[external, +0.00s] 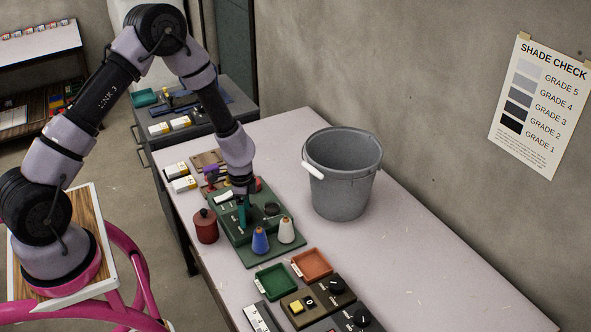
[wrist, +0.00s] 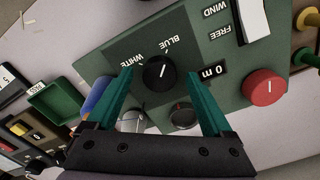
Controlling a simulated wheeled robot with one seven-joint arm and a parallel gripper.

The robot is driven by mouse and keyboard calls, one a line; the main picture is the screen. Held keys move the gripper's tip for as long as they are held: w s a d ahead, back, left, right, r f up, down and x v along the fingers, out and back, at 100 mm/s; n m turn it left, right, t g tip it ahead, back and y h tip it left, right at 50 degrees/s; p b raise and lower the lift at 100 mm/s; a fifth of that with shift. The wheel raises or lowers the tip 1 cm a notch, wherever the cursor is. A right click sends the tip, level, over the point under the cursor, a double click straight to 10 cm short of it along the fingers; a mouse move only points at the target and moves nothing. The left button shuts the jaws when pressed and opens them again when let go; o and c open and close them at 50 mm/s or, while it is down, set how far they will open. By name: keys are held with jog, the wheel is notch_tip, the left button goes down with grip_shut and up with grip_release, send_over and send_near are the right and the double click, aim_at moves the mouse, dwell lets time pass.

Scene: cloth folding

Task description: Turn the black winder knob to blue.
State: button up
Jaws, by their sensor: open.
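The black winder knob (wrist: 158,72) sits on a green panel (wrist: 110,60), with the labels WHITE and BLUE printed around its edge. A pale pointer mark shows on its face; I cannot tell for sure which label it meets. My gripper (wrist: 158,79) is open, its two teal fingers on either side of the knob with gaps to both. I cannot tell the fingertips' height over the panel. In the external view my gripper (external: 243,212) hangs over the green winder (external: 236,225) and hides part of it.
A blue cone (external: 260,241) and a white cone (external: 286,231) stand at the winder's front. A dark red pot (external: 205,226) stands left of it. A grey bucket (external: 342,185) stands behind right. The panel also has a red knob (wrist: 263,86) and a white switch (wrist: 253,20).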

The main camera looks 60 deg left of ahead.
notch_tip(320, 180, up, 11)
dwell(0.4)
jog(key=shift+f, duration=0.1)
